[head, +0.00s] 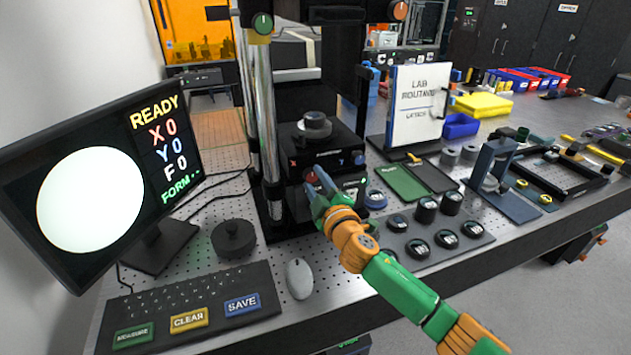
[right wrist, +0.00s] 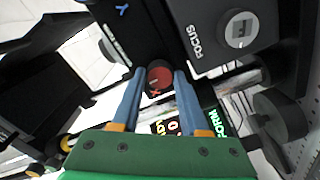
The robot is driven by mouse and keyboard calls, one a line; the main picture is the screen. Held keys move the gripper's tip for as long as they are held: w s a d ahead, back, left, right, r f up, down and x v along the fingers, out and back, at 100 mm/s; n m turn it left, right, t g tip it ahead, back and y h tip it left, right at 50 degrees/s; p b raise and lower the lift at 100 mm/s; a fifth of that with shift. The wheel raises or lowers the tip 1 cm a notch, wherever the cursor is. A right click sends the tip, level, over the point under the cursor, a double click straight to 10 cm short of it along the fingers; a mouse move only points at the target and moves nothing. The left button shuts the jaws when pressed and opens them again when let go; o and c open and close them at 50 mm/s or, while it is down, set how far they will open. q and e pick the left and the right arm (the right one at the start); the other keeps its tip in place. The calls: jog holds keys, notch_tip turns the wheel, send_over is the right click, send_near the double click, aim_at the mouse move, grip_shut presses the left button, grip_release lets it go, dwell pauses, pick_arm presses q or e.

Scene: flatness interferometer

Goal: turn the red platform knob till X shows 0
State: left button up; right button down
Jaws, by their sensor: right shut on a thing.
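The red platform knob (head: 311,177) is on the front of the black interferometer base (head: 330,160), near a red X mark. In the right wrist view the red knob (right wrist: 159,76) sits between the two blue fingertips. My right gripper (head: 316,183) is shut on it; its fingers partly hide the knob in the head view. The monitor (head: 90,190) at the left reads READY, X 0, Y 0, F 0 and FORM with dashes, beside a plain white disc. My left gripper is not in view.
A grey FOCUS knob (right wrist: 240,30) is close to the fingers. A keyboard (head: 190,307), mouse (head: 299,279) and round black part (head: 233,239) lie in front of the instrument. A mat with several dark discs (head: 419,249) lies right of my gripper. A LAB ROUTINE board (head: 417,100) stands behind.

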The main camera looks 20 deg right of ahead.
jog(key=shift+r, duration=0.2)
jog(key=c, duration=0.8)
grip_release()
jog(key=o, duration=0.4)
jog(key=shift+w, duration=0.1)
jog(key=shift+w+d+f, duration=0.1)
jog(key=shift+f, duration=0.1)
jog(key=s+b, duration=0.1)
jog(key=s, duration=0.6)
jog(key=shift+d, duration=0.1)
